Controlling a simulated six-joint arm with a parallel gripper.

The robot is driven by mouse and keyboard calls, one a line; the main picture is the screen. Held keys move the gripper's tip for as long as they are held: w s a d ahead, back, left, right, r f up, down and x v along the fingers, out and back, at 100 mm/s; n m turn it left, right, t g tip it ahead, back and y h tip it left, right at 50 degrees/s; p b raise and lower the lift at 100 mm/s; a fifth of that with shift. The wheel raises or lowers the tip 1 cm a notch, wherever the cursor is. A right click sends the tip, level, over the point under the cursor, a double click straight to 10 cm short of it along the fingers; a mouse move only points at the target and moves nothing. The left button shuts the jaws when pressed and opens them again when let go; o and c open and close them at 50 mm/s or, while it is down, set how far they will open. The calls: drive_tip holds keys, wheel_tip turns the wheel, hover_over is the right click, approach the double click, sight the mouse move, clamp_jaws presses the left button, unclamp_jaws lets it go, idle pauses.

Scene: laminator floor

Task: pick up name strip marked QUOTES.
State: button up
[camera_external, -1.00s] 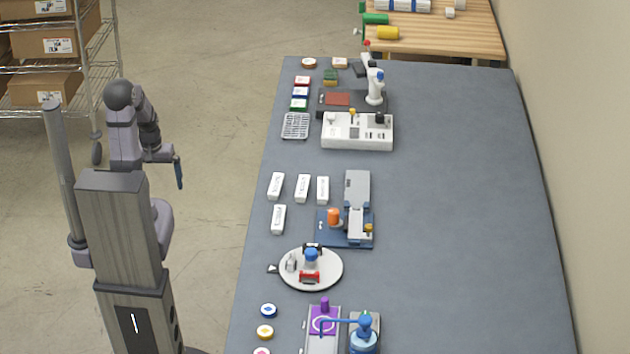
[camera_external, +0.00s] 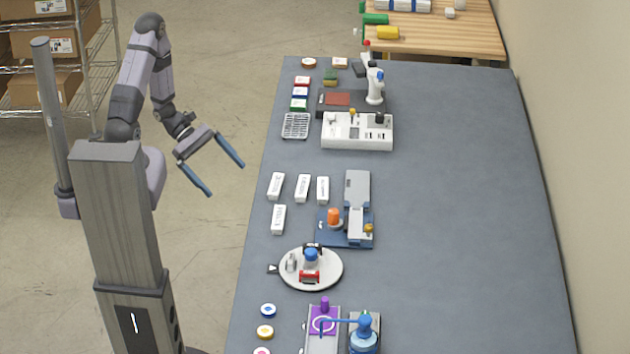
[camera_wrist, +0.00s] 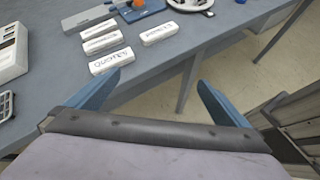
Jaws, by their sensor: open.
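Four white name strips lie on the grey table. The nearest to me in the wrist view (camera_wrist: 110,62) has upside-down lettering that seems to read QUOTES, though it is blurred; it looks to be the left strip of the upper row in the external view (camera_external: 276,185). Two more strips, (camera_external: 302,187) and (camera_external: 323,190), lie beside it, and another strip (camera_external: 278,219) lies below; their words are too small to read surely. My gripper (camera_external: 226,180) is open and empty, left of the table edge and short of the strips. Its blue fingers also show in the wrist view (camera_wrist: 160,78).
A blue stand with a grey plate (camera_external: 357,188) is right of the strips. A round white tray (camera_external: 327,281) with small items is below them. A white box with knobs (camera_external: 345,143) and a grey grid (camera_external: 296,126) are above. The table's right side is clear.

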sight(275, 184)
drive_tip(key=w+d+f+n+t+h, duration=0.3)
drive_tip(key=w+d+n+t, duration=0.1)
drive_tip(key=d+n, duration=0.3)
drive_tip(key=shift+w+d+f+h+p, duration=0.2)
drive_tip(key=shift+w+d+h+p, duration=0.2)
drive_tip(key=shift+d, duration=0.7)
drive_tip(key=shift+s+d, duration=0.1)
drive_tip(key=p+x, duration=0.2)
drive_tip(key=x, duration=0.1)
drive_tip(key=shift+d+f, duration=0.1)
drive_tip(key=shift+d, duration=0.1)
drive_tip(key=shift+p+x, duration=0.3)
drive_tip(key=shift+x, duration=0.45)
drive_tip(key=shift+f, duration=0.1)
drive_tip(key=c, duration=1)
